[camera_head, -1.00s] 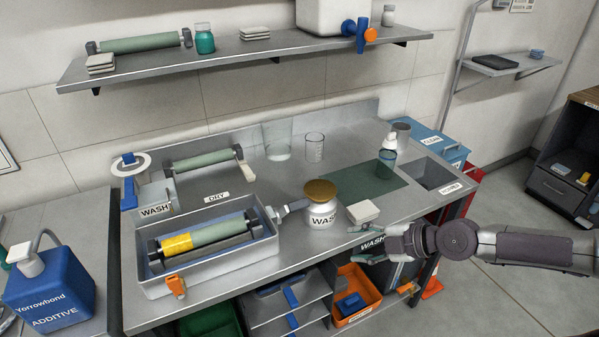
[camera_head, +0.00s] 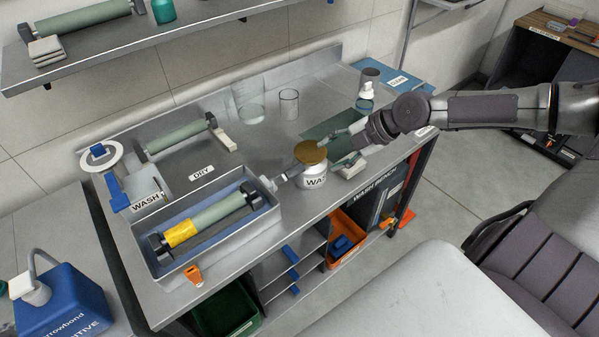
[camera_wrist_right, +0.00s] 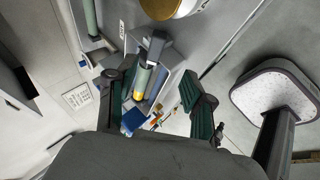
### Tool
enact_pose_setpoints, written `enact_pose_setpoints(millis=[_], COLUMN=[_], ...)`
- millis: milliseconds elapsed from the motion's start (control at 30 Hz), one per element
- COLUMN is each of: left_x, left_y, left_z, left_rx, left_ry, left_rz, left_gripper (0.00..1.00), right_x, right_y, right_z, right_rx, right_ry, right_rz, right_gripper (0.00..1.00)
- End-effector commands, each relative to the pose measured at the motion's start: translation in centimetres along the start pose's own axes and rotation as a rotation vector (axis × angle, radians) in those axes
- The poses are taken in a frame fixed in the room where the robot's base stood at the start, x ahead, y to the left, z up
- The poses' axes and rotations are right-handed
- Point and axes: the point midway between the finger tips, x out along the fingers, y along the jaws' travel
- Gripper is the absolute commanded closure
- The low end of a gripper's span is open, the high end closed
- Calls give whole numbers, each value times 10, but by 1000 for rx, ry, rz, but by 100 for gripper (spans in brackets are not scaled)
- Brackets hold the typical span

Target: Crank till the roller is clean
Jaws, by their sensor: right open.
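The roller (camera_head: 215,212) lies in the grey wash tray (camera_head: 240,238) on the bench. It is green, with a yellow patch (camera_head: 181,234) of ink toward its left end. A grey crank (camera_head: 284,177) sticks out at the tray's right end, near the brown-lidded jar (camera_head: 311,153). My right gripper (camera_head: 345,147) is open and empty, just right of the jar and apart from the crank. The right wrist view shows its two dark green fingers spread, with the roller (camera_wrist_right: 143,80) and its yellow end beyond them. My left gripper is out of view.
A second green roller (camera_head: 178,137) rests on a rack behind the tray. Two clear beakers (camera_head: 289,104) stand at the back. White pads (camera_head: 352,167) lie right of the jar. An orange clip (camera_head: 194,275) sits at the tray's front edge. The floor in front is partly free.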

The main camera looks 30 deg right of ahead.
Motion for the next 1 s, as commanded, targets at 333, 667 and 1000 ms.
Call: enact_pose_setpoints(millis=[333, 667, 1000], left_x=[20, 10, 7], left_y=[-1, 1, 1], left_z=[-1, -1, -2], left_rx=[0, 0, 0], left_ry=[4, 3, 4], left_rz=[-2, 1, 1], left_gripper=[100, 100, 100], right_x=[41, 89, 111], right_y=[2, 3, 0], right_z=[0, -2, 0], right_rx=[5, 3, 0], right_ry=[4, 3, 1], right_rz=[8, 3, -1], right_gripper=[48, 48, 48])
